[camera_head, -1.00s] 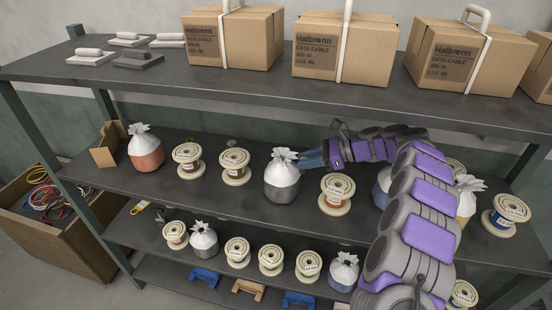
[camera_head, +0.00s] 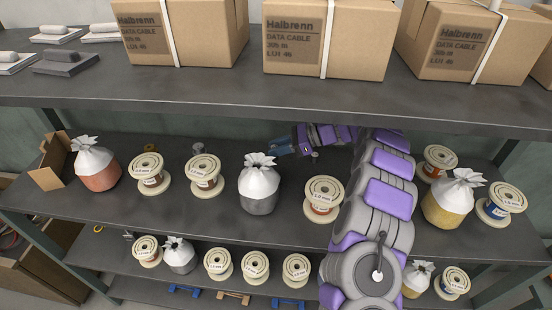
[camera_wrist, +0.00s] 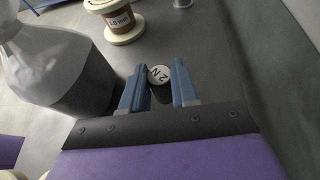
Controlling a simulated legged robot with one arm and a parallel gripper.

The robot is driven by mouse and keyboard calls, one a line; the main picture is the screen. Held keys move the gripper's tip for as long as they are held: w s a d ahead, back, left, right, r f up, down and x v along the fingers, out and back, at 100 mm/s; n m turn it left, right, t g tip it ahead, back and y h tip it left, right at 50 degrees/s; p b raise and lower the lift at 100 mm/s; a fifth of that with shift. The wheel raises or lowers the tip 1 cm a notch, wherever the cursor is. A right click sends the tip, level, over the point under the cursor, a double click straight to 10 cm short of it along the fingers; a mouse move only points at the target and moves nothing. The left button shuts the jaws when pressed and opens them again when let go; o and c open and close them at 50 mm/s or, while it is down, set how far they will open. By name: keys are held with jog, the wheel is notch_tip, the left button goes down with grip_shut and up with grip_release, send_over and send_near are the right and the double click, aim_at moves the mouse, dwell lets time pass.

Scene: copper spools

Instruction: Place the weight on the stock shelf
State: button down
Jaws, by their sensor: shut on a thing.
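The weight (camera_wrist: 160,78) is a small dark cylinder with a pale, marked top, seen in the wrist view. My gripper (camera_wrist: 158,72) is shut on it, with one blue finger on each side. In the head view, my gripper (camera_head: 284,148) is over the rear of the middle shelf (camera_head: 225,222), behind and right of a grey bag with a white tied top (camera_head: 260,185). The weight cannot be made out there. I cannot tell whether its base touches the shelf. Which level is the stock shelf is not marked.
Spools (camera_head: 205,176) stand along the middle shelf, one also left-ahead in the wrist view (camera_wrist: 120,25). A small metallic piece (camera_head: 198,149) and a brass one (camera_head: 151,147) are at the back. The wall (camera_wrist: 265,60) is close on the right.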

jog(key=shift+d+f+b, duration=0.15)
jog(key=shift+f+b, duration=0.15)
jog(key=shift+f, duration=1.45)
jog(key=shift+f, duration=0.1)
jog(key=c, duration=0.8)
grip_release()
jog(key=shift+c, duration=0.2)
jog(key=shift+d+r, duration=0.25)
jog(key=p+v, duration=0.2)
jog(key=v, duration=0.9)
jog(key=shift+d, duration=0.3)
jog(key=shift+a, duration=0.1)
